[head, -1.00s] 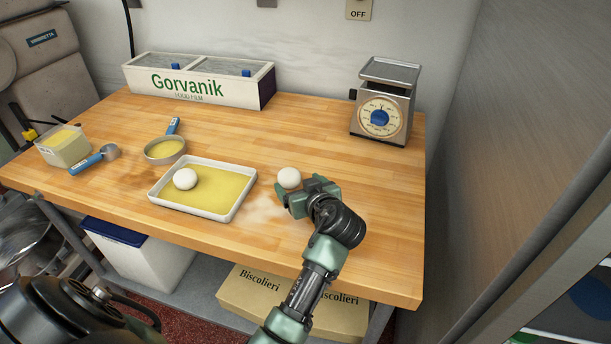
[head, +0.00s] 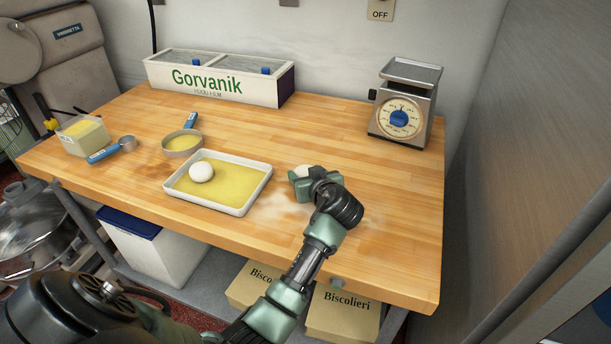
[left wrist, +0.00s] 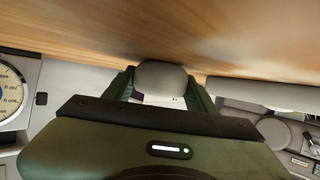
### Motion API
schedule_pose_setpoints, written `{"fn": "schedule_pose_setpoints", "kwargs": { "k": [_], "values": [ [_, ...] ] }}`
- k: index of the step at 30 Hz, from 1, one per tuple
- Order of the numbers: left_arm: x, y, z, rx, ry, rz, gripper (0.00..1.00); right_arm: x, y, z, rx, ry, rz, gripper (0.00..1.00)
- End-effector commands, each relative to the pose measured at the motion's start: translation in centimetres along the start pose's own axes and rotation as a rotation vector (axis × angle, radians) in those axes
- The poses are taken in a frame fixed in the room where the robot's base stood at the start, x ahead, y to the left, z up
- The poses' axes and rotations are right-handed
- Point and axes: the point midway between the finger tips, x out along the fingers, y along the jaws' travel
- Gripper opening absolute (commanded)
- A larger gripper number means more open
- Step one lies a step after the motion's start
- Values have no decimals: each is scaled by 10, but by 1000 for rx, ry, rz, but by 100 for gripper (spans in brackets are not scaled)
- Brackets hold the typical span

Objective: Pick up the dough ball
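A white dough ball (head: 301,170) rests on the wooden worktop, right of the tray, mostly hidden behind my left gripper (head: 305,179) in the head view. In the left wrist view the dough ball (left wrist: 162,80) fills the gap between the two green fingers (left wrist: 161,90), with no clear space on either side. My left gripper looks shut on it. No lift off the worktop is visible. A second white ball (head: 201,171) lies in a white tray (head: 243,208) with a yellow bottom. My right gripper is not in view.
A dial scale (head: 402,108) stands at the back right. A white Gorvanik box (head: 220,83) is at the back. A small yellow-filled pan (head: 182,145), a blue-handled scoop (head: 107,153) and a clear tub (head: 84,137) sit left. Worktop right of the gripper is free.

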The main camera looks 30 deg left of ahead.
Motion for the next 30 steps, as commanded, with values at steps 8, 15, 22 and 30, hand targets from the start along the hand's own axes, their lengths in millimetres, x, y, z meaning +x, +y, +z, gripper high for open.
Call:
{"fn": "schedule_pose_setpoints", "kwargs": {
  "k": [8,15,22,30],
  "values": [
    [0,0,0,0,0,0,12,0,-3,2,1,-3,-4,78],
    [-5,1,-13,-4,2,1,12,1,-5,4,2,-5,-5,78],
    [-24,1,-57,-9,4,3,12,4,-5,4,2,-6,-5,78],
    [-54,1,-130,-9,4,3,12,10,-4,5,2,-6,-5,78]
  ]
}}
